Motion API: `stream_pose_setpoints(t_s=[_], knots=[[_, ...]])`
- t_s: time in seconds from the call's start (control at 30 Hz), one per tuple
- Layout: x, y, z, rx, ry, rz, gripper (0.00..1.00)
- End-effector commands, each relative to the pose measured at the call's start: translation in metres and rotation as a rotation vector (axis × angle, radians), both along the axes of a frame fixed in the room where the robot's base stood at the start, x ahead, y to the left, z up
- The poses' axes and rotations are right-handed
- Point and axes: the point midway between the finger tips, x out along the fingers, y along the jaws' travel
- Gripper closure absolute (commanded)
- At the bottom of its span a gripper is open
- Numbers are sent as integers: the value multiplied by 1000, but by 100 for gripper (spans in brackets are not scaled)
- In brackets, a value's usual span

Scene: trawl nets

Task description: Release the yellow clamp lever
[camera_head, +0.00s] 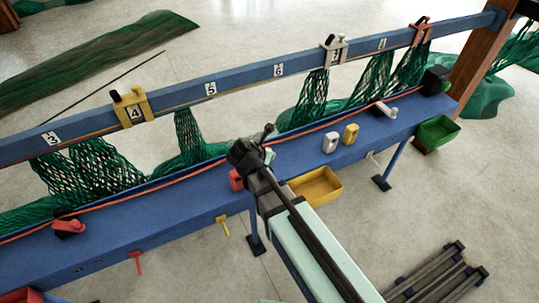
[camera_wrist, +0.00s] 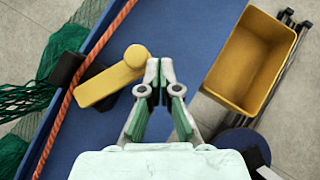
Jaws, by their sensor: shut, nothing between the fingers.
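The yellow clamp lever (camera_wrist: 108,86) shows in the wrist view as a flat yellow bar with a round knob at its right end. Its left end meets a dark block (camera_wrist: 66,69) beside the orange rope. My gripper (camera_wrist: 160,66) is shut and empty. Its fingertips appear just to the right of the knob; I cannot tell whether they touch it. In the head view the end of my arm is over the blue lower beam, and I cannot make out the lever there.
A yellow bin (camera_head: 318,186) hangs at the beam's near side, right of my arm. A red block (camera_head: 236,180) sits to the left. White (camera_head: 330,142) and yellow (camera_head: 351,134) pieces stand farther right. Green nets hang from the upper blue rail (camera_head: 240,77), which carries a yellow clamp (camera_head: 132,107) numbered 4.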

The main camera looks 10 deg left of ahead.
Motion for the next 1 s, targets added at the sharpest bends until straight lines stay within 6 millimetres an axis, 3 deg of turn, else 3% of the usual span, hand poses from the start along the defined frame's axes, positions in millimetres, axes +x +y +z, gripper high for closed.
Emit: stream_pose_setpoints(t_s=[0.6,1.0], knots=[[-54,-27,64,1,-1,-11,100],[-57,-28,70,0,0,-12,100]])
